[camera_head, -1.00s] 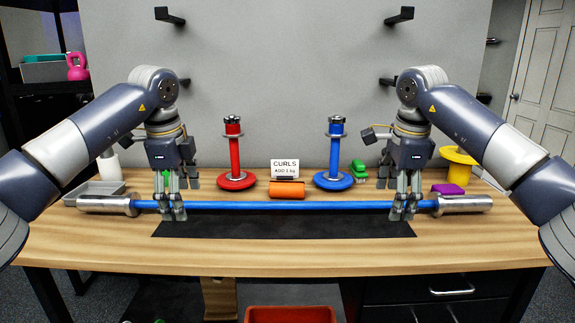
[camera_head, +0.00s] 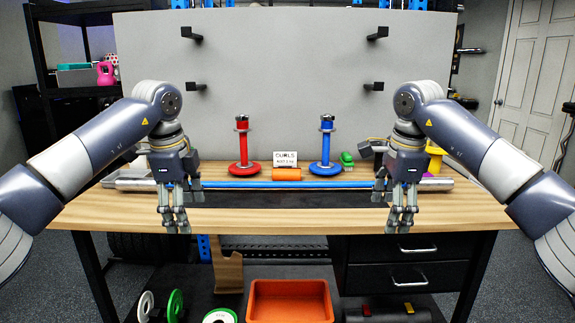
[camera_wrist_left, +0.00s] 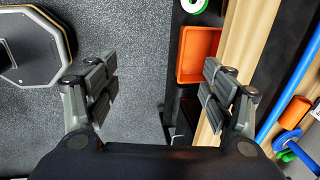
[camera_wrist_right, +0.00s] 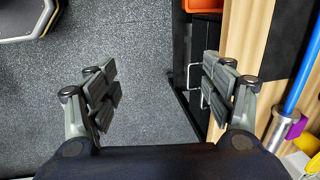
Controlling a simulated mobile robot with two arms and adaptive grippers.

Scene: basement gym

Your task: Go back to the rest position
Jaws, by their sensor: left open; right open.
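My left gripper (camera_head: 175,218) is open and empty, pointing down at the front of the wooden table on the left. My right gripper (camera_head: 402,218) is open and empty, pointing down at the table's front on the right. In the wrist views, the left fingers (camera_wrist_left: 157,95) and the right fingers (camera_wrist_right: 158,90) are spread wide with only floor between them. A blue bar (camera_head: 270,184) with silver ends lies across the table behind both grippers, apart from them. My arms partly hide its ends.
The wooden table (camera_head: 265,218) carries a black mat, a red stand (camera_head: 243,150), a blue stand (camera_head: 326,150), an orange cylinder (camera_head: 286,174) and a "CURLS" card (camera_head: 285,158). An orange bin (camera_head: 290,302) sits below. Grey floor lies open in front of the table.

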